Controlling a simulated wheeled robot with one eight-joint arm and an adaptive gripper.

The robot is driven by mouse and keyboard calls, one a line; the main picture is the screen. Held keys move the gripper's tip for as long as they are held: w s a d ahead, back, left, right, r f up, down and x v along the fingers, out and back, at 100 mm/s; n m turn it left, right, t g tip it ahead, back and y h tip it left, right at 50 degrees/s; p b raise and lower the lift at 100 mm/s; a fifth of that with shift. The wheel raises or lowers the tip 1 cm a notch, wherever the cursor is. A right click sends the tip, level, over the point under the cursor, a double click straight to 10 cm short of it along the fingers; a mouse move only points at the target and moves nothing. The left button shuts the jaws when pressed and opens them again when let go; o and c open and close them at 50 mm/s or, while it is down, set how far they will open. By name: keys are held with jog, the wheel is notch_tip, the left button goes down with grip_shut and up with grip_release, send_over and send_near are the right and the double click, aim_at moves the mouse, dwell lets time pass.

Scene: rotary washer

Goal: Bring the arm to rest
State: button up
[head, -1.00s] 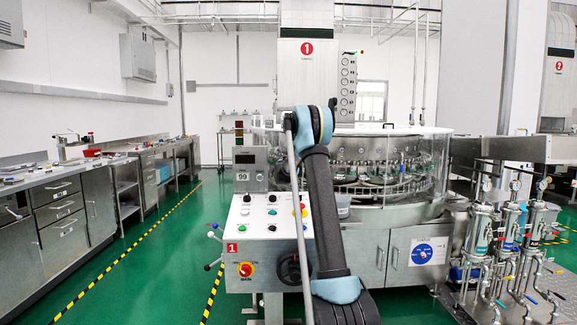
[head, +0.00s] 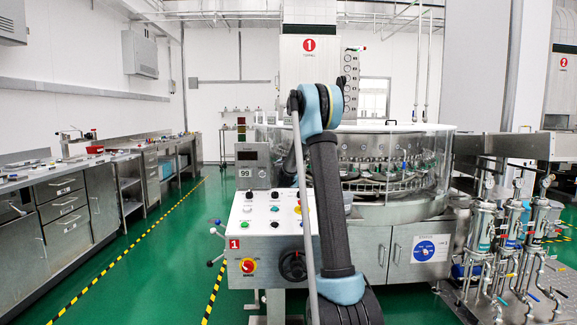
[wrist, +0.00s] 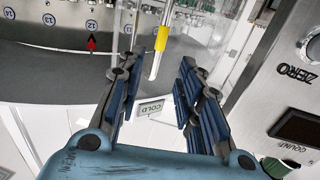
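My arm stands in the middle of the head view, in front of the rotary washer (head: 415,240). Its blue-banded joint (head: 318,108) is in front of the washer's glass-walled drum. My gripper cannot be made out clearly in the head view, where the arm covers that area. In the wrist view my gripper (wrist: 174,54) has its two blue-padded fingers apart, with nothing between the pads. A tube with a yellow band (wrist: 159,50) shows by the fingertips; it looks beyond them, and I cannot tell whether they touch.
The washer's control panel (head: 265,225) stands left of my arm, with a display box (head: 252,165) above it. Filter housings (head: 510,235) stand at the right. Steel cabinets (head: 65,205) line the left wall. Green floor (head: 165,255) is clear between cabinets and washer.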

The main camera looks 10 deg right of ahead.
jog(key=s+a+r+n+g+y, duration=0.1)
jog(key=s+a+r+n+y, duration=0.3)
jog(key=s, duration=0.6)
jog(key=s+a+r+n+y, duration=0.2)
jog(key=s+a+y, duration=0.3)
jog(key=s, duration=0.4)
jog(key=s+a+f+n+g+y, duration=0.1)
jog(key=s+f+g, duration=0.25)
jog(key=s, duration=0.55)
jog(key=s+a+f+g, duration=0.15)
jog(key=s+f, duration=0.25)
jog(key=s, duration=0.5)
jog(key=s+d+f+m+g+h, duration=0.1)
jog(key=s+d+f+g+h, duration=0.1)
jog(key=s+f, duration=0.5)
jog(key=s+d+f+m+g+h, duration=0.1)
jog(key=s+d+f+g, duration=0.3)
jog(key=s, duration=1.2)
jog(key=s+d+f+m+g+h, duration=0.2)
jog(key=s+d+f, duration=0.4)
jog(key=s+f, duration=0.5)
jog(key=shift+s+f+g+h, duration=0.35)
jog(key=shift+s+g, duration=0.25)
jog(key=shift+s, duration=0.1)
